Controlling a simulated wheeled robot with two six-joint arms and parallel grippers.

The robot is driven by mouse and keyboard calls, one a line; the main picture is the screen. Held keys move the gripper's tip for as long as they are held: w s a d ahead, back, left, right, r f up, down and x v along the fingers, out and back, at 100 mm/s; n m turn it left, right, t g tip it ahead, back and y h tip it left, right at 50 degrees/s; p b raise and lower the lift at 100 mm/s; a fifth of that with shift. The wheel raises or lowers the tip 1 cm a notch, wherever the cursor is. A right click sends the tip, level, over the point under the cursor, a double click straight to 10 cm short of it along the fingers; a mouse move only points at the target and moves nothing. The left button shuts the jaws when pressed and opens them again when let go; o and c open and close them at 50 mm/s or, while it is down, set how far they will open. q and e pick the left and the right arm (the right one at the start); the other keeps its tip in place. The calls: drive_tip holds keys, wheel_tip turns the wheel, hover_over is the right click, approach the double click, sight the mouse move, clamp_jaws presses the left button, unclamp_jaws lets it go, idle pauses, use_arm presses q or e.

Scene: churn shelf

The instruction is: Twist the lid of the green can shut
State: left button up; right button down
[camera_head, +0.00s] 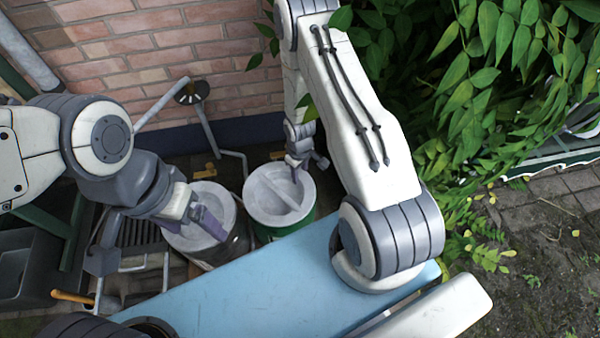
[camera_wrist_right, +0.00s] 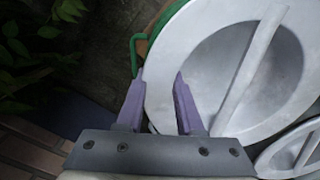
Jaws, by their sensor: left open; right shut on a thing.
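The green can (camera_head: 306,219) stands behind the blue surface, with a round pale grey lid (camera_head: 264,205) on top. A raised bar runs across the lid. My right gripper (camera_head: 297,172) is at the lid's far edge. In the right wrist view its purple fingers (camera_wrist_right: 160,88) straddle the rim of the lid (camera_wrist_right: 208,72), shut on it, one outside and one over the top. My left gripper (camera_head: 208,222) is open above the lid of the neighbouring dark can (camera_head: 234,248). Whether it touches that lid is unclear.
The neighbouring can's pale lid (camera_head: 212,196) sits just left of the green can. A blue surface (camera_head: 265,290) lies in front, clear in the middle. A brick wall (camera_head: 170,50) stands behind and leafy plants (camera_head: 480,80) crowd the right. A green handle (camera_wrist_right: 136,52) sits beside the lid.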

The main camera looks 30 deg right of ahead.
drive_tip(key=shift+w+a+r+n+p, duration=0.15)
drive_tip(key=shift+w+n+p, duration=0.45)
drive_tip(key=shift+p, duration=0.75)
